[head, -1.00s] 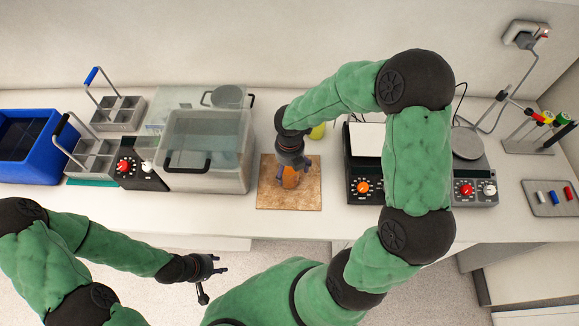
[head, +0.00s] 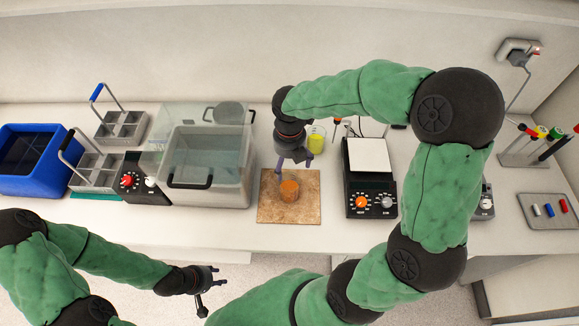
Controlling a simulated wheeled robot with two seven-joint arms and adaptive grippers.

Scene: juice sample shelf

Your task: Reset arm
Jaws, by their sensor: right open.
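My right gripper (head: 293,171) is open and empty. It hangs, pointing down, just above and behind an orange cup-like piece (head: 289,190). The orange piece stands on a brown square board (head: 272,209) on the counter. A beaker with yellow liquid (head: 316,140) stands behind the board, to the right of the gripper. My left gripper (head: 212,278) is in front of the counter edge, over the floor, with nothing seen between its fingers. Its fingers look spread.
A clear water bath (head: 228,188) stands left of the board. A black hotplate (head: 370,201) with a white top stands right. Grey racks (head: 123,123), a blue bin (head: 44,186), a marker stand (head: 518,158) and a grey tray (head: 548,222) line the counter.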

